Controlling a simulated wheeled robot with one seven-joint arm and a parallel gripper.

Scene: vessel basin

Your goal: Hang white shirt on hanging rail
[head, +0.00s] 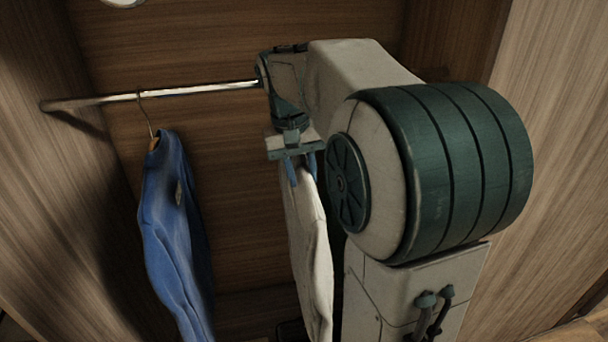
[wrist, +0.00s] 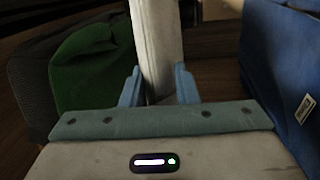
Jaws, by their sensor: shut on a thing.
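The white shirt (head: 312,250) hangs down from my gripper (head: 302,170) in the head view, seen narrow and edge-on. My gripper's blue fingers are shut on it near its top. In the wrist view the white shirt (wrist: 156,35) runs as a pale strip between the two fingertips (wrist: 158,88). The metal hanging rail (head: 190,91) runs across the upper left, and its right end is hidden behind my arm. My gripper is below the rail's height in the picture, near that hidden end. The white shirt's hanger hook is not visible, so I cannot tell if it touches the rail.
A blue shirt (head: 172,230) hangs on the rail's left part by a hook (head: 147,115); it also fills the right of the wrist view (wrist: 278,65). Wooden walls enclose the space.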

